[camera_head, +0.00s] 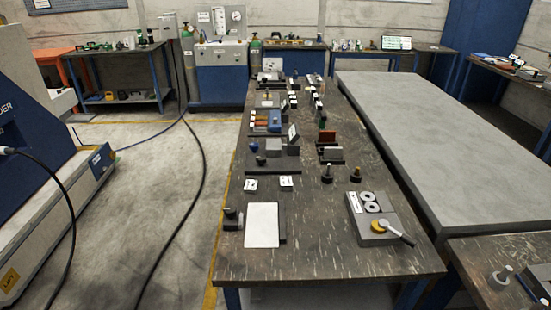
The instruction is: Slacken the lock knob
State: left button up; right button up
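I cannot tell for sure which part is the lock knob. A dark knob-like part (231,213) sits at the left front edge of the long workbench, beside a pale flat plate (262,225). A small blue knob (254,148) stands farther back on the left. No microscope arm can be made out clearly. Neither of my grippers is in view.
The dark workbench (320,262) has bare room at its front and middle. Two dark knobbed pieces (327,174) and several small fixtures stand farther back. A grey slab table (450,150) lies to the right. A black cable (203,165) crosses the floor at left.

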aim_at(261, 160)
jog(key=i+l+u, duration=0.1)
jog(key=l+u, duration=0.7)
jog(key=l, duration=0.2)
jog(key=l+u, duration=0.45)
jog(key=k+l, duration=0.05)
jog(key=l, duration=0.05)
